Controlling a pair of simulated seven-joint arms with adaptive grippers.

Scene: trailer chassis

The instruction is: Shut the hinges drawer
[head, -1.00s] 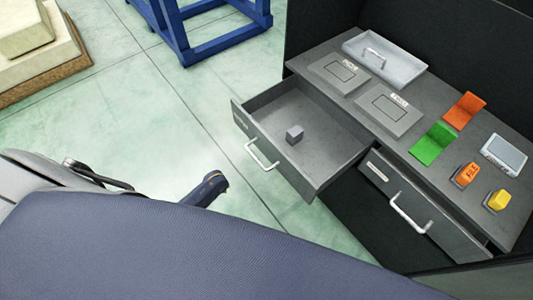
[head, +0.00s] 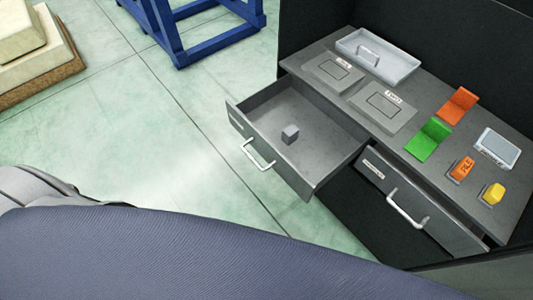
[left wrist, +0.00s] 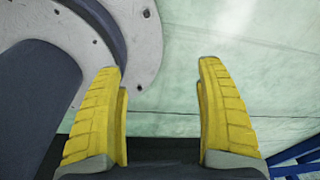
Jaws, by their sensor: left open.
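In the head view the left drawer (head: 318,165) of the grey cabinet is pulled out, with a small grey block (head: 290,134) inside. A silver handle (head: 258,154) is on its front, beside a label too small to read. A second drawer (head: 415,215) to its right looks shut and has its own handle (head: 407,211). I cannot read which one is the hinges drawer. My left gripper (left wrist: 162,110) shows in the left wrist view, with its yellow fingers apart and nothing between them. It is hidden in the head view. My right gripper is not seen.
A blue frame (head: 203,30) stands behind. Floor left of the drawers is clear.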

